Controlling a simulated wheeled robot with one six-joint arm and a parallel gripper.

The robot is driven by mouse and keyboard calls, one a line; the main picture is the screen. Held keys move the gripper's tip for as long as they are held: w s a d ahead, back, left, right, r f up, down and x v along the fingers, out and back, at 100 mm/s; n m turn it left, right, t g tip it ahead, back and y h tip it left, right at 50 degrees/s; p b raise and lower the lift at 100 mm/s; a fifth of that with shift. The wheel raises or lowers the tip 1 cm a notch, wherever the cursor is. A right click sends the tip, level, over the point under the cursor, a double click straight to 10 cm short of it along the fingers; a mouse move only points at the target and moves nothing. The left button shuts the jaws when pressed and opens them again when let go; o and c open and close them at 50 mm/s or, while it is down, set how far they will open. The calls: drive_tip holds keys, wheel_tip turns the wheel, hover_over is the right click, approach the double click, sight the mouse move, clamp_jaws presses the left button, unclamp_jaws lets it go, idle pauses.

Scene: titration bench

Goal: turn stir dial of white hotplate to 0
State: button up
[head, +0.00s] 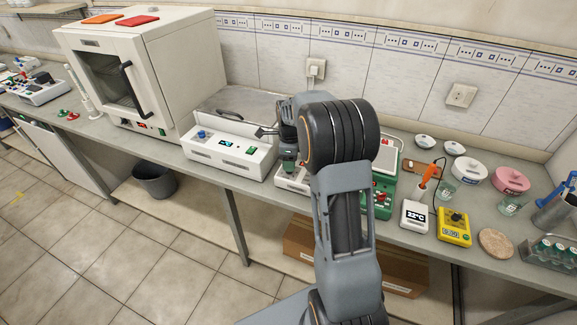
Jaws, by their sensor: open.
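A white benchtop unit with a grey top (228,148) stands left of my arm and looks like the white hotplate. Its front panel has a blue knob (201,134) at the left and a small dark display with green figures. The pointer settings are too small to read. My gripper (263,132) is beside the right end of this unit, with dark fingers open and nothing visible between them. A second white unit (291,181) with small coloured controls is mostly hidden behind my gripper and arm, so I cannot tell what it is.
A white oven (150,70) stands at the left. A green device (383,188) is right of my arm. Further right are a white meter (415,217), a yellow meter (454,226), a cork disc (495,243) and glassware. The bench's front edge runs below.

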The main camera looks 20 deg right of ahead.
drive_tip(key=shift+f, duration=1.55)
